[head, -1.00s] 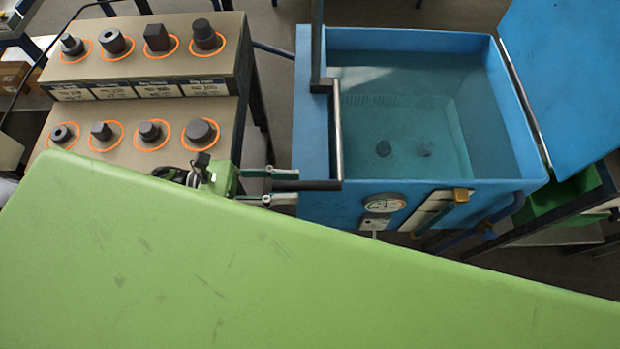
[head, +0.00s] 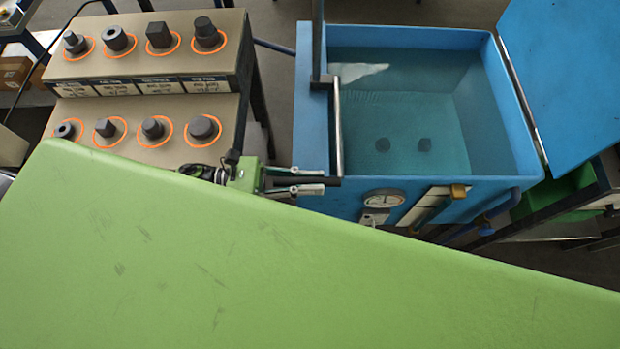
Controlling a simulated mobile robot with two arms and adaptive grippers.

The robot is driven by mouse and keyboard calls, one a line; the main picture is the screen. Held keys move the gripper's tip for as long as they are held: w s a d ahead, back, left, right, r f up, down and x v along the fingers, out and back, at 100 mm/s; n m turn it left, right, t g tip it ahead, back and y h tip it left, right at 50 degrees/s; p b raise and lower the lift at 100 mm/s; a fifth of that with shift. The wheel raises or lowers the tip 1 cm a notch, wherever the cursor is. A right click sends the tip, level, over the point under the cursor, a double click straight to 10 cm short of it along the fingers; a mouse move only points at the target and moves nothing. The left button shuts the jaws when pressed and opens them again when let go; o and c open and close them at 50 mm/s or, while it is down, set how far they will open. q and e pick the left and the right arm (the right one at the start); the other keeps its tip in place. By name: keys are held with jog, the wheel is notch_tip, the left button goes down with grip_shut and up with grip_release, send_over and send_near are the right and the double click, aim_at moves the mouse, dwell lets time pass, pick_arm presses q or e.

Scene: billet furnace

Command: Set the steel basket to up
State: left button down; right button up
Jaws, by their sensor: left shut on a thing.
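The steel basket (head: 405,108) shows faintly under the water in the blue tank (head: 310,110), with two dark pieces low in it. Its mesh is blurred by the water. Part of my left gripper is hidden behind the green surface. My right gripper is not in view.
A stepped rack (head: 150,85) with several dark pieces in orange rings stands to the left. The tank's blue lid (head: 565,80) is open at the right. A gauge (head: 383,199) sits on the tank's front. A large green surface fills the foreground.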

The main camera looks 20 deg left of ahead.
pick_arm(q)
notch_tip(320, 180, up, 24)
jog(key=p, duration=1.2)
jog(key=shift+w, duration=0.15)
jog(key=c, duration=2)
grip_release()
jog(key=shift+o, duration=0.2)
jog(key=shift+f, duration=0.15)
jog(key=shift+f, duration=0.1)
jog(key=shift+a, duration=0.1)
jog(key=v, duration=1.2)
